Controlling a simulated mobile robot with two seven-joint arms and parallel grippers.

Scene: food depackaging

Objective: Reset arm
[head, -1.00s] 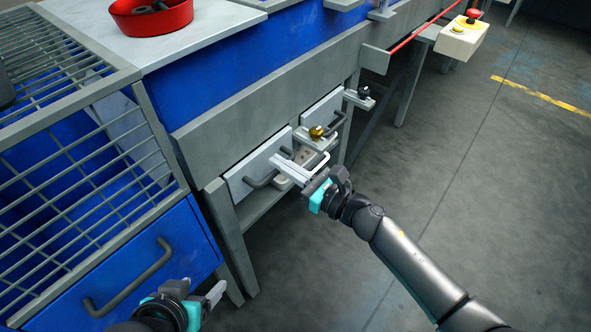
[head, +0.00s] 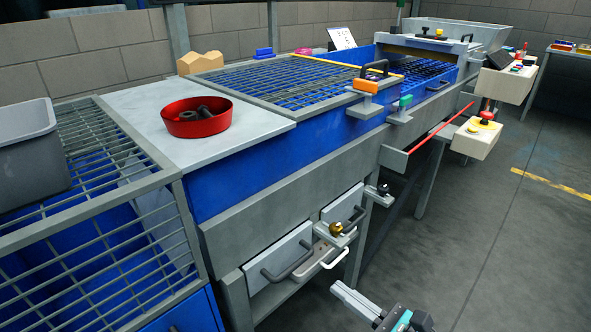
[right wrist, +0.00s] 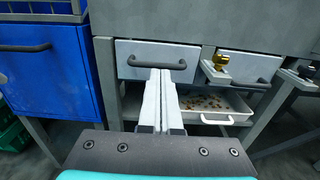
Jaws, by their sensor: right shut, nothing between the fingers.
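My right gripper (head: 358,303) is at the bottom of the head view, in front of the drawers and apart from them. Its light grey fingers lie together with nothing between them. In the right wrist view the shut fingers (right wrist: 161,100) point at the dark handle of the left drawer (right wrist: 135,62). My left gripper does not show clearly in the head view; only a tiny dark bit shows at the bottom edge.
A white tray (right wrist: 214,104) with small brown bits sits under the drawers. A brass knob (head: 336,228) is on a latch between them. A red bowl (head: 215,127) with dark parts stands on the worktop (head: 140,100). Open floor (head: 480,270) lies right.

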